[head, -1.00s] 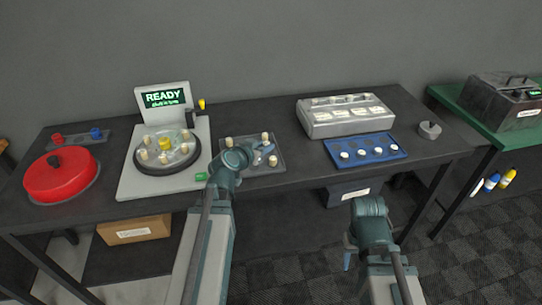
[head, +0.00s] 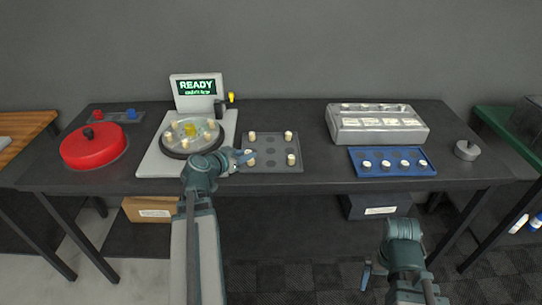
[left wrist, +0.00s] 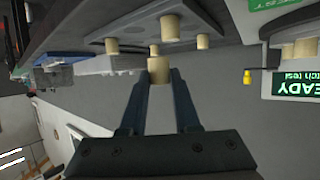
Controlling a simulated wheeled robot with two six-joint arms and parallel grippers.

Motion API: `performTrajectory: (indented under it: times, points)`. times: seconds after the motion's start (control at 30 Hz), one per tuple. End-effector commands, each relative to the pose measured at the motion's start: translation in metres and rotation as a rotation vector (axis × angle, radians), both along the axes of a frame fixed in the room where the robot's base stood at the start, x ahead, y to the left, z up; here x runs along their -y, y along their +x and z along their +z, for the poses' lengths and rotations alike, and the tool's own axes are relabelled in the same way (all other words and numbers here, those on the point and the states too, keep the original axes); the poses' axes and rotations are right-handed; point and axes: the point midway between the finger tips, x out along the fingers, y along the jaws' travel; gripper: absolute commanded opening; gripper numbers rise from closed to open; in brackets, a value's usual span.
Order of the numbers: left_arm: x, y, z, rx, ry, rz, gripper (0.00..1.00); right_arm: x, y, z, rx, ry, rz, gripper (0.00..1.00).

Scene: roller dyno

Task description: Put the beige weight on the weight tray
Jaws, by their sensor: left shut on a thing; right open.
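My left gripper (head: 245,157) is at the left edge of the grey weight tray (head: 271,165). It is shut on a beige weight (left wrist: 158,70), a small cylinder between the fingertips in the left wrist view. In the head view the tray carries other beige weights at the back left (head: 251,136), back right (head: 288,136) and front right (head: 291,159); dark round spots show between them. I cannot tell whether the held weight touches the tray. My right gripper (head: 367,276) is open, low in front of the table.
Left of the tray is the roller plate (head: 190,138) with beige weights and a yellow piece, under a READY screen (head: 197,87). A red round lid (head: 93,147) lies further left. A blue tray (head: 392,161) and grey box (head: 377,124) stand to the right.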

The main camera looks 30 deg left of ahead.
Motion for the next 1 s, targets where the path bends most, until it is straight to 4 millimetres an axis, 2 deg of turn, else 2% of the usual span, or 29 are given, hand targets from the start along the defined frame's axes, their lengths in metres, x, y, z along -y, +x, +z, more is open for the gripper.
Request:
performTrajectory:
  times: [0.03,0.1,0.27,0.4,0.53,0.8,1.0]
  points:
    - [-0.011,-0.008,-0.004,0.002,0.000,0.008,0.00,0.000,0.000,-0.005,0.000,0.000,0.000,1.00]
    - [-0.019,-0.015,-0.005,0.007,0.001,0.009,0.00,0.000,0.000,-0.006,0.000,0.000,0.000,1.00]
    - [-0.026,-0.022,-0.005,0.011,0.003,0.009,0.00,0.000,0.000,-0.007,0.000,0.000,0.000,1.00]
    - [-0.026,-0.017,-0.005,0.011,0.004,0.007,0.00,0.000,0.000,-0.008,0.000,0.000,0.000,1.00]
    - [-0.021,0.008,-0.008,0.012,0.004,0.003,0.00,0.000,0.000,-0.011,0.000,0.000,0.000,1.00]
    - [-0.007,0.077,-0.015,0.011,0.003,0.004,0.00,0.000,0.000,-0.017,0.000,0.000,0.000,1.00]
    - [0.001,0.112,-0.018,0.012,0.003,0.007,0.00,0.000,0.000,-0.020,0.000,0.000,0.000,1.00]
